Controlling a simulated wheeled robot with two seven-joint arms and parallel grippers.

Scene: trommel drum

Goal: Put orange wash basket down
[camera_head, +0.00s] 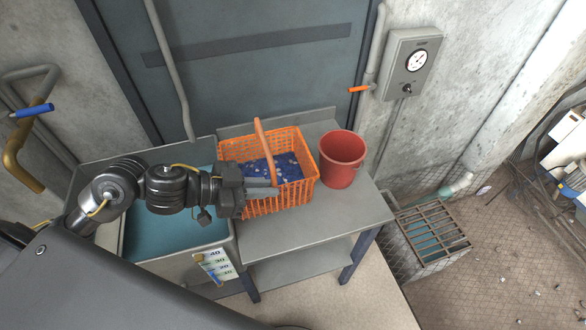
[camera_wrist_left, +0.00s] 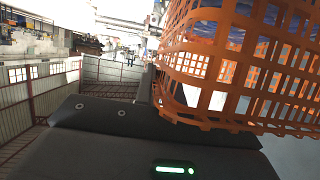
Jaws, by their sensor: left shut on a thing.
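The orange wash basket (camera_head: 284,197) is a plastic lattice basket with an upright handle and dark blue, white-flecked contents. In the head view it is at the left part of the grey bench, beside the sink edge. I cannot tell whether its base touches the bench top. My left gripper (camera_head: 262,184) reaches in from the left and is shut on the basket at its near side, by the foot of the handle. In the left wrist view the basket (camera_wrist_left: 215,70) fills the upper right, close above the dark gripper body; the fingertips are hidden. My right gripper is not in view.
A red bucket (camera_head: 341,160) stands close to the right of the basket. The grey bench (camera_head: 335,215) is bare in front and at the right. A water-filled sink (camera_head: 170,235) lies left, under my arm. A gauge box (camera_head: 411,64) and orange-handled pipe valve (camera_head: 359,89) are on the wall.

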